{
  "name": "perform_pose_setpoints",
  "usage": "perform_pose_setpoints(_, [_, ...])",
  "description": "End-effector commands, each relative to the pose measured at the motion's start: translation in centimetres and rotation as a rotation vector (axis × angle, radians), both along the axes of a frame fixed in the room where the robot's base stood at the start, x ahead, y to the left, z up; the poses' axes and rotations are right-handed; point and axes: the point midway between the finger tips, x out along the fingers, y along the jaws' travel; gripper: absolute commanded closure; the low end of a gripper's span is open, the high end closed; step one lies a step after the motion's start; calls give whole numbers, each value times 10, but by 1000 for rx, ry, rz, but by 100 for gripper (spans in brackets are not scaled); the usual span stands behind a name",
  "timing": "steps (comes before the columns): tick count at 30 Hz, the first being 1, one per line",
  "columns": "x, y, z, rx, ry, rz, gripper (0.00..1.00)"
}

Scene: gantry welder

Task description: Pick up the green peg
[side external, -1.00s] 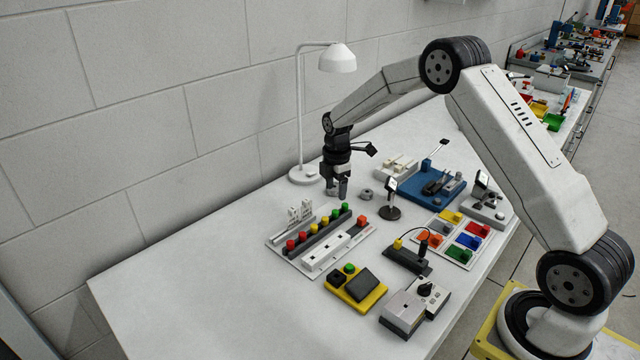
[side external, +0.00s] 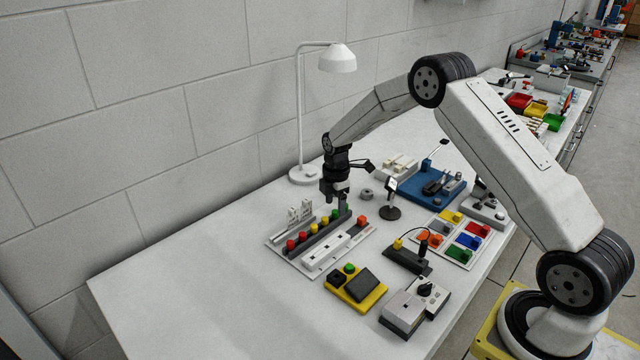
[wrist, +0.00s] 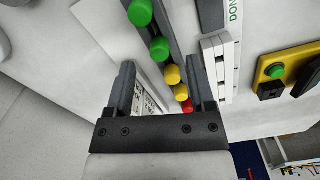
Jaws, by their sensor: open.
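A dark rack (side external: 318,238) on the white board holds a row of red, yellow and green pegs. In the wrist view, one green peg (wrist: 140,12) is at the top edge. My gripper (side external: 337,208) is open and points down at the green end of the rack, partly hiding the green pegs in the side view. It also shows in the wrist view (wrist: 160,63), one finger on each side of the row.
A white slotted block (side external: 326,252) stands beside the rack, with small upright white pieces (side external: 300,211) on its other side. A lamp (side external: 304,174), a small round stand (side external: 390,212) and a blue fixture (side external: 432,186) are nearby. The table's front left is clear.

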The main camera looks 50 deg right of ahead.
Motion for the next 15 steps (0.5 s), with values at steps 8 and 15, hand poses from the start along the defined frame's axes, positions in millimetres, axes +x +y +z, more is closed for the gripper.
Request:
perform_pose_setpoints(8, [0,0,-26,0,0,0,30])
perform_pose_setpoints(15, [0,0,-28,0,-1,0,30])
